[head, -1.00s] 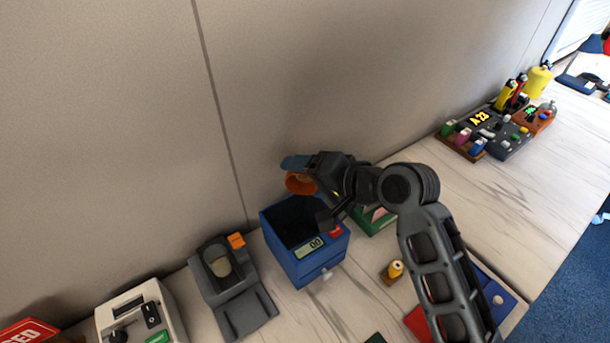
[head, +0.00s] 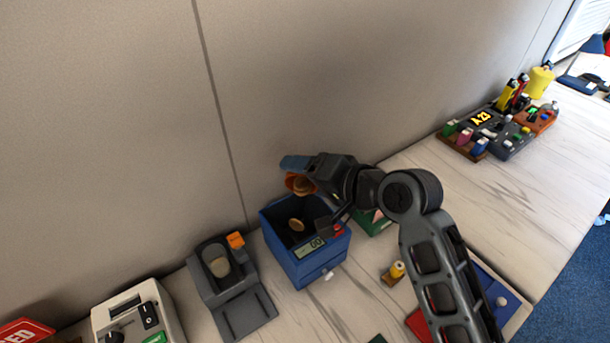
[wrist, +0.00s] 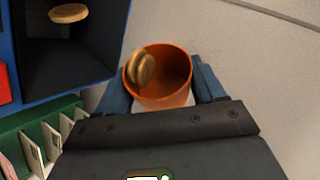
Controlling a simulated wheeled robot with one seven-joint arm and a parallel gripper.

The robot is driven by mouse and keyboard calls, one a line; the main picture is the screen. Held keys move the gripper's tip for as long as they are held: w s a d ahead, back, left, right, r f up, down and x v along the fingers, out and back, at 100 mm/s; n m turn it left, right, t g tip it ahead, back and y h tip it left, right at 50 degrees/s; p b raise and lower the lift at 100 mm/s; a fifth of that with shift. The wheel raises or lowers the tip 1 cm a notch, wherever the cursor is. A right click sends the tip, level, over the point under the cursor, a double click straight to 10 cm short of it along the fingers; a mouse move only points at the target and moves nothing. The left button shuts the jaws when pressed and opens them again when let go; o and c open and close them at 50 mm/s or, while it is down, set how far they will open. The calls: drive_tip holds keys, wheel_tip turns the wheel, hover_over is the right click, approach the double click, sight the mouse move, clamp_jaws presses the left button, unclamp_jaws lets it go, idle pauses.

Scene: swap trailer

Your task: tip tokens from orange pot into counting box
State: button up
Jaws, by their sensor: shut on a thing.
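My gripper (wrist: 160,100) is shut on the orange pot (wrist: 180,72), with a blue finger on each side of it. In the head view the orange pot (head: 291,185) is held tilted above the back left of the blue counting box (head: 316,265). Round wooden tokens (wrist: 142,68) are at the pot's mouth, and they also show in the head view (head: 303,186). A wooden token (head: 296,225) is in the box's dark opening, seen also in the wrist view (wrist: 68,13); I cannot tell whether it is falling or resting. The box display reads 00.
A grey device (head: 232,285) stands left of the box, and a white device (head: 135,318) beyond it. A green box (head: 376,221) is behind right. A small yellow-topped piece (head: 396,271) stands to the right. The wall is close behind the pot.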

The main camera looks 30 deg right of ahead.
drive_tip(key=shift+s+a+r+n+t+h+b, duration=0.15)
drive_tip(key=shift+n+t+b, duration=0.2)
drive_tip(key=shift+b, duration=0.4)
drive_tip(key=shift+s+a+f+n+t+h+b, duration=0.15)
drive_tip(key=shift+n+t+b, duration=0.15)
drive_tip(key=shift+b, duration=0.4)
idle(1.4)
drive_tip(key=shift+r, duration=0.2)
idle(0.6)
wheel_tip(320, 180, up, 7)
drive_tip(key=p, duration=0.7)
drive_tip(key=shift+f, duration=0.1)
idle(0.3)
